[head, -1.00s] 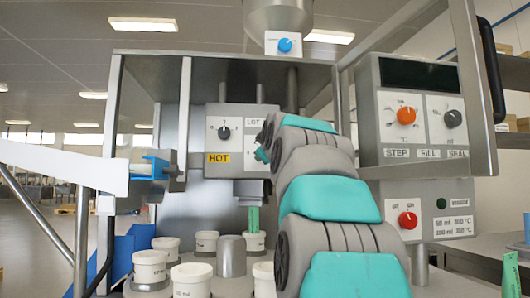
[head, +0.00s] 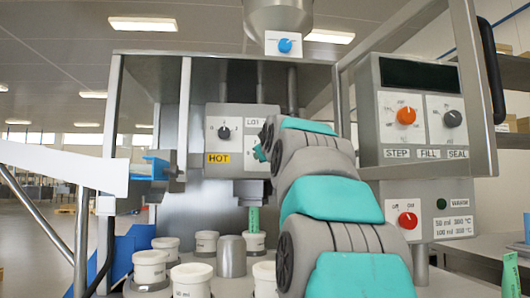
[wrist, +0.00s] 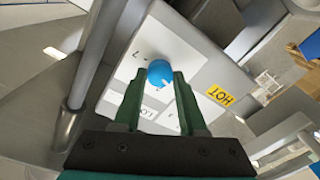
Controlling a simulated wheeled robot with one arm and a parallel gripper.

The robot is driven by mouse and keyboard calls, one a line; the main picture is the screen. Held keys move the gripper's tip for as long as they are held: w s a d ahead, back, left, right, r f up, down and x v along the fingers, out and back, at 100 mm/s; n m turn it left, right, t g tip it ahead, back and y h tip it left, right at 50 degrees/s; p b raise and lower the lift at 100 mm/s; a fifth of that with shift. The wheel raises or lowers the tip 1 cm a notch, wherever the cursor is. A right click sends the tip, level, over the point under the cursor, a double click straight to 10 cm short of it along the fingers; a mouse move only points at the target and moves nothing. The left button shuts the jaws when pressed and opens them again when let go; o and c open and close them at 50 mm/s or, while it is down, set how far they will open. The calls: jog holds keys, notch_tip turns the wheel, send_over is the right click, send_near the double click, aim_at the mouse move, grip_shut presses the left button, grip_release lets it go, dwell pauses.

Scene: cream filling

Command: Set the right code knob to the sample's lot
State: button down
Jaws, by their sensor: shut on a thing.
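In the wrist view a blue knob (wrist: 159,70) with a white pointer mark sits on a white label plate. My gripper (wrist: 163,80) has its dark green fingers on either side of the knob and is shut on it. Printed LOT lettering shows close to the fingers, with a digit 7 by the knob. In the head view the code panel (head: 214,144) carries a black knob (head: 224,132) on its left and a yellow HOT label (head: 218,158). My arm covers the panel's right part, so the gripped knob is hidden there. I cannot make out a sample's lot marking.
White cups (head: 191,281) stand around a grey dome (head: 231,256) below the panel. A control box (head: 420,115) is on the right. A metal post (wrist: 88,85) is left of my gripper in the wrist view.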

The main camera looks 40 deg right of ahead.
jog(key=shift+w+a+m+g+h+p, duration=0.2)
jog(key=shift+m+p, duration=1.5)
jog(key=shift+m, duration=6.75)
jog(key=shift+s+d+m+g+h+p, duration=0.25)
jog(key=shift+m+p, duration=1.4)
jog(key=shift+m, duration=6.8)
jog(key=shift+c, duration=2.3)
grip_release()
